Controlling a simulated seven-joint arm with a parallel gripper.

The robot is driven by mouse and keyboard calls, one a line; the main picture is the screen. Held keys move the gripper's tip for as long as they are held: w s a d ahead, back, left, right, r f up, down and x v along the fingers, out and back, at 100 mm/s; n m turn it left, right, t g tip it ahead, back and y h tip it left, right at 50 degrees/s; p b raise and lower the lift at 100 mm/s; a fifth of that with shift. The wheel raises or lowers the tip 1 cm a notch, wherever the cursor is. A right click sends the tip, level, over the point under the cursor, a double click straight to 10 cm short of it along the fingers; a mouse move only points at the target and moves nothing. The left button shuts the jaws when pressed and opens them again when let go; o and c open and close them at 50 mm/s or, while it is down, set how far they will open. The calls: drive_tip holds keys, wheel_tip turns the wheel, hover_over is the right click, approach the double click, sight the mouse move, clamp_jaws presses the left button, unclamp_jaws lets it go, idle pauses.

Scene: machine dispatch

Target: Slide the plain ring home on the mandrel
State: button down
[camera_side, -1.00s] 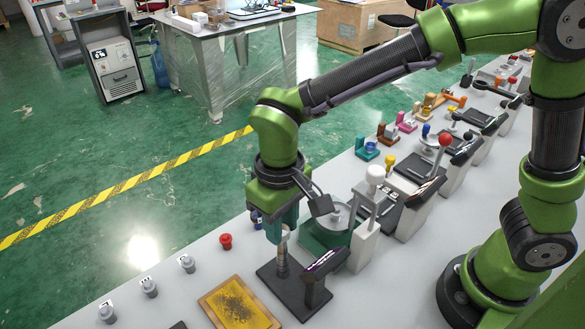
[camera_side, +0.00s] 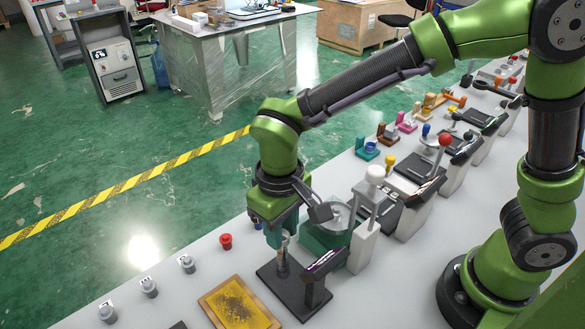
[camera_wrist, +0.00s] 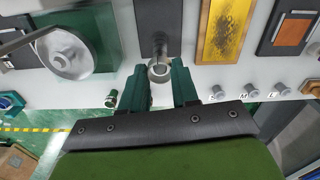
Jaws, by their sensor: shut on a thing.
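My gripper (camera_side: 281,240) points down over the mandrel (camera_side: 282,264), a short upright metal post on a dark base plate (camera_side: 268,281). The teal jaws are shut on the plain ring (camera_wrist: 159,71), a small grey metal band seen between the fingertips in the wrist view, where my gripper (camera_wrist: 160,84) also shows. The ring is at the mandrel's upper end and roughly in line with it. The fingers partly hide the ring in the side view, and I cannot tell how far it surrounds the post.
A dark stand with a slanted top (camera_side: 318,280) rises close right of the mandrel. A green fixture with a round metal bowl (camera_side: 335,220) is behind it. A yellow worn pad in a wooden frame (camera_side: 240,305) lies in front. A red button (camera_side: 225,241) stands left.

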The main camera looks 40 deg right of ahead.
drive_tip(key=shift+f, duration=1.3)
drive_tip(key=c, duration=0.8)
unclamp_jaws()
drive_tip(key=shift+o, duration=0.4)
drive_tip(key=o, duration=0.4)
drive_tip(key=shift+o, duration=0.2)
drive_tip(key=shift+r, duration=2.5)
